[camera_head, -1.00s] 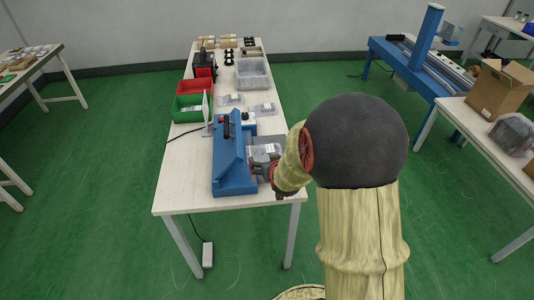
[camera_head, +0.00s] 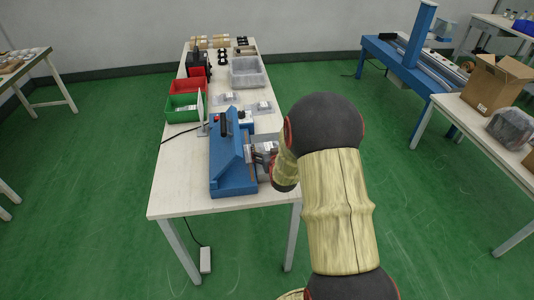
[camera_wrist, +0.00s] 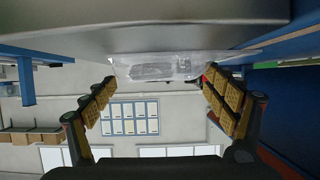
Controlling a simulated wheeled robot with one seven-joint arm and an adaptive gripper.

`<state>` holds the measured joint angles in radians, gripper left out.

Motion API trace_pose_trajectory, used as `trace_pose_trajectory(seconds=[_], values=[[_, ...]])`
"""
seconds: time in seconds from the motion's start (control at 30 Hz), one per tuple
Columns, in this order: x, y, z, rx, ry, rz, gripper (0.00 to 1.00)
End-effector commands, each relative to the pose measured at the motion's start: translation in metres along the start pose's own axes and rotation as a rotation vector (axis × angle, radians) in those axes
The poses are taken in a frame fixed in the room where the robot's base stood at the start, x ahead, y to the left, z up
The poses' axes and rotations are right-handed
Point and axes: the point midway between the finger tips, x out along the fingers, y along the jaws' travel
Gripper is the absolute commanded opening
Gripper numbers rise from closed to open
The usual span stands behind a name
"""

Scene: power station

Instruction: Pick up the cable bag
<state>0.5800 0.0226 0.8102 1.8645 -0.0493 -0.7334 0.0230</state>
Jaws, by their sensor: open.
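The cable bag, a clear plastic bag with dark contents, lies beside the blue machine (camera_head: 231,165) on the near table. In the wrist view, the bag (camera_wrist: 155,68) lies flat against a grey surface that fills the top of the picture. In the head view, my gripper (camera_head: 264,160) is at the right side of the blue machine, partly hidden by my wrist, and hides part of the bag.
Other clear bags (camera_head: 263,107) lie farther back on the table. Green (camera_head: 184,108) and red (camera_head: 187,87) bins stand at left, and a grey tray (camera_head: 248,72) behind. Open floor lies around the table.

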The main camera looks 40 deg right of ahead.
Motion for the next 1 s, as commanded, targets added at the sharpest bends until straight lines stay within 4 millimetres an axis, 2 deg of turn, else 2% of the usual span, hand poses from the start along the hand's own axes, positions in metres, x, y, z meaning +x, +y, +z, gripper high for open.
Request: trace_pose_trajectory(seconds=[0.1, 0.33, 1.0], values=[[0.0075, -0.0001, -0.0006, 0.000, 0.001, 0.000, 0.86], [0.0075, -0.0001, -0.0017, 0.000, 0.001, 0.000, 0.85], [0.0074, -0.0001, -0.0014, 0.000, 0.001, 0.000, 0.47]])
